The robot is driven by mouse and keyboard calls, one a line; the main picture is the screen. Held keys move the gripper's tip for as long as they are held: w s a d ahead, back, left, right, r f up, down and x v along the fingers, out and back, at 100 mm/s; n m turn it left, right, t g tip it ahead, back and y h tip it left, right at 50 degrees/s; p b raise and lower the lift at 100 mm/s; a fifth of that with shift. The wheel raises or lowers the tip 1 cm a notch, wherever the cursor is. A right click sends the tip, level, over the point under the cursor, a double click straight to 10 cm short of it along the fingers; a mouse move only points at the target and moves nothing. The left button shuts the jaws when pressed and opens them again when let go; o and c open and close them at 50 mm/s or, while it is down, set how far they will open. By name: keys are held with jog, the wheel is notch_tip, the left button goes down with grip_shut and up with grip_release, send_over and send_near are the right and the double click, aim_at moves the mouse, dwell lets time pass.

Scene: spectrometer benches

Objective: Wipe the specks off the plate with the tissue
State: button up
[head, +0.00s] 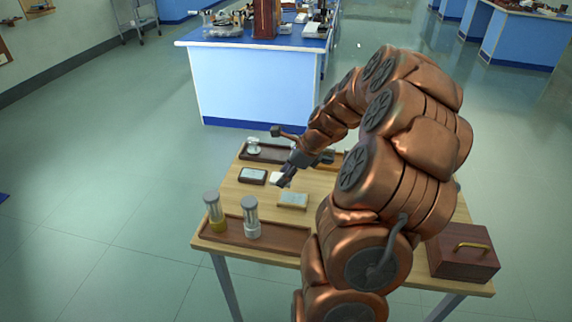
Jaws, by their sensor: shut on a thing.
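My gripper (285,177) reaches over the middle of the wooden table and is shut on a small white piece, seemingly the tissue (280,181). It points down and to the left. A flat pale grey rectangular plate (293,199) lies just below and right of the gripper. A dark-rimmed rectangle with a grey face (252,176) lies to its left. I cannot tell for sure which of the two is the plate with specks. Any specks are too small to see. I cannot tell whether the tissue touches a surface.
A brown tray (285,237) on the table's front edge holds two clear cylinders (214,211), (251,217). A back tray (270,156) holds a small whitish object (254,146). A dark box with a brass handle (463,254) stands at the right. A blue bench (255,85) is behind.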

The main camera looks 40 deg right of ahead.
jog(key=shift+r+p, duration=0.35)
jog(key=shift+r, duration=0.6)
jog(key=shift+r, duration=0.1)
